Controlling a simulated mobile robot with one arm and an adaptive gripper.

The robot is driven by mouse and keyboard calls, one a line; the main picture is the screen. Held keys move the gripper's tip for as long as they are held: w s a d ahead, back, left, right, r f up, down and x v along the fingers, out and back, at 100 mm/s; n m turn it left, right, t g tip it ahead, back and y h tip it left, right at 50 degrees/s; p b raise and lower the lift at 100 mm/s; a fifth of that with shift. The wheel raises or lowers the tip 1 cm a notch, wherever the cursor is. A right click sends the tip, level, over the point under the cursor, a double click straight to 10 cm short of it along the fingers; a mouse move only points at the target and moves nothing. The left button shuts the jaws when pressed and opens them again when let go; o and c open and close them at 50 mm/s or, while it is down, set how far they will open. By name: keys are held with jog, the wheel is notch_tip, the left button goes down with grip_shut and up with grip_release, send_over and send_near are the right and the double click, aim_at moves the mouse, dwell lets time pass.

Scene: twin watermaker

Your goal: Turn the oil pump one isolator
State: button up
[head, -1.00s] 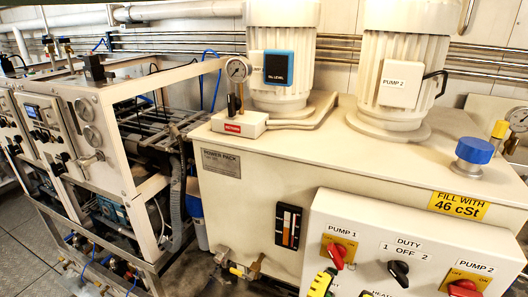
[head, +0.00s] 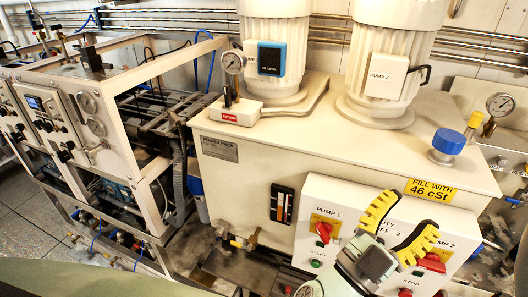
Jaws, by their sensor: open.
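The pump 1 isolator (head: 323,230) is a red knob on a yellow plate, at the upper left of the white control box (head: 340,192), under a "PUMP 1" label. My gripper (head: 414,214) is open and empty, its yellow-and-black fingers spread in front of the box. It is to the right of the pump 1 isolator and apart from it in the picture. The pump 2 isolator (head: 432,262), also red on yellow, shows at the right, partly behind my gripper. My gripper covers most of the duty switch area.
The cream power pack tank (head: 240,190) stands behind the box with two motors (head: 278,40) on top. A pressure gauge (head: 232,62) and a blue cap (head: 447,142) stand on the tank. A white-framed machine (head: 110,150) stands at the left.

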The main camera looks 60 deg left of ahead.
jog(key=shift+w+d+r+m+t+h+p, duration=0.25)
jog(key=shift+d+r+m+h, duration=0.15)
jog(key=shift+r, duration=0.25)
jog(key=shift+w+d+r+m+t+h+p, duration=0.15)
jog(key=shift+d+r+m+h+p, duration=0.15)
jog(key=shift+r+h, duration=0.3)
jog(key=shift+s, duration=0.1)
jog(key=m+g+y+b, duration=1)
jog(key=m+y+b, duration=0.2)
jog(key=m+b, duration=0.65)
send_near(322, 236)
jog(key=shift+n, duration=0.65)
jog(key=p+x, duration=0.2)
jog(key=x, duration=0.7)
jog(key=shift+w+a, duration=0.2)
jog(key=shift+w+a+f, duration=0.1)
jog(key=shift+w+a, duration=0.15)
jog(key=shift+w, duration=0.25)
